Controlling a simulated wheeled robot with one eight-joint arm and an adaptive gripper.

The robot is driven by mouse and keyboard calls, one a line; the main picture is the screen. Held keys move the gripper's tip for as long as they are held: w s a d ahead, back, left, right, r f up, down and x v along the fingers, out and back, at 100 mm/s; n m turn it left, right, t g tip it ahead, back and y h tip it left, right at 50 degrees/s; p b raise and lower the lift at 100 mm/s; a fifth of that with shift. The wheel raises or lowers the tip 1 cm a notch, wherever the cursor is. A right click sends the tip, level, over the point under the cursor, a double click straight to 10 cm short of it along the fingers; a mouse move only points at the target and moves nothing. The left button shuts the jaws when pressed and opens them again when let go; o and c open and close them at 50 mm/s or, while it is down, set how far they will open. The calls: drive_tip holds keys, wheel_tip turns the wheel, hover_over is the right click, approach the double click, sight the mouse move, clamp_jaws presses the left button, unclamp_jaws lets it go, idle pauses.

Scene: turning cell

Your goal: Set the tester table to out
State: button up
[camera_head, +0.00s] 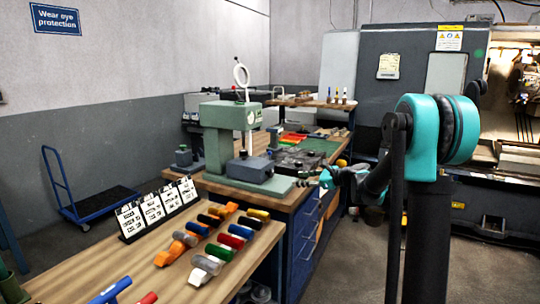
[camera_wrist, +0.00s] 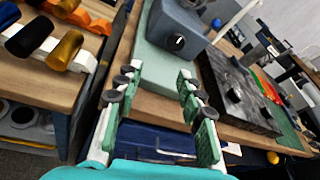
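A green bench tester (camera_head: 232,115) with an upright ring-topped lever stands on the wooden workbench. A blue-grey block (camera_head: 250,168), which looks like its table, sits on the pale green base (camera_head: 275,187). In the wrist view the block (camera_wrist: 172,28) shows at the top, with a dark, white-faced knob (camera_wrist: 179,42) on its near face. The pale green base (camera_wrist: 152,62) runs under it. My gripper (camera_head: 326,179) is at the bench's front edge, right of the base. In the wrist view my gripper (camera_wrist: 157,78) is open and empty, its fingers short of the block.
A black slab (camera_wrist: 235,95) lies right of the base. A front bench holds coloured rolls (camera_head: 215,240) and label cards (camera_head: 157,208). Blue drawers (camera_head: 305,235) are below the workbench. A blue trolley (camera_head: 95,200) stands by the wall. A lathe (camera_head: 510,120) is at right.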

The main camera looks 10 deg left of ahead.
sight(270, 153)
drive_tip(key=w+r+m+t+y, duration=0.2)
drive_tip(key=w+r+m+y, duration=0.15)
drive_tip(key=w+m, duration=0.45)
drive_tip(key=shift+n+h, duration=0.35)
drive_tip(key=shift+n, duration=0.45)
drive_tip(key=x, duration=1.2)
drive_tip(key=w+x, duration=0.1)
drive_tip(key=x, duration=0.6)
drive_tip(key=shift+d, duration=0.25)
drive_tip(key=shift+c, duration=0.2)
clamp_jaws()
